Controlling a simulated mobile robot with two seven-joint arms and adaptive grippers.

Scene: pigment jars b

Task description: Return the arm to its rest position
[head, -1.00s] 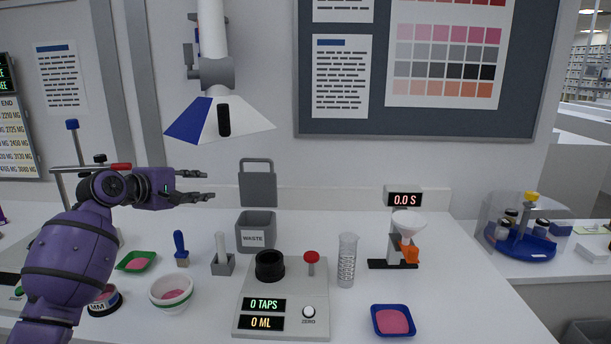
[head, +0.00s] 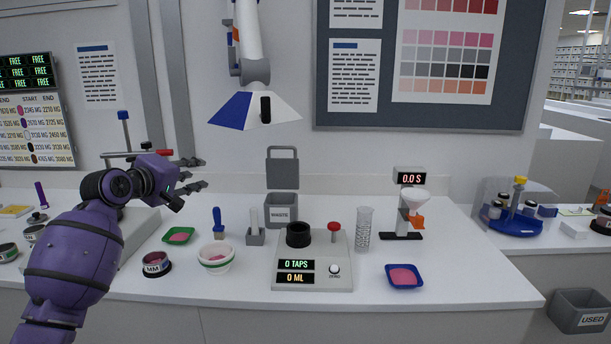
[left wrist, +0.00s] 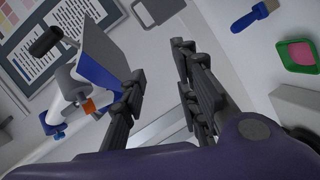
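My left arm comes in from the left in the head view. Its purple left gripper (head: 196,174) is raised above the back left of the bench, pointing right, with its fingers apart and nothing between them. In the left wrist view the two dark fingers (left wrist: 160,85) are spread, with only wall and bench behind them. The gripper touches none of the objects on the bench. My right gripper is not in view.
The bench holds a green tray (head: 179,236), a white bowl (head: 216,258), a jar (head: 156,264), a tapping device (head: 312,262), a cylinder (head: 364,230), a funnel stand (head: 404,220) and a blue tray (head: 404,276). A waste bin (head: 281,208) stands behind. The bench's front strip is clear.

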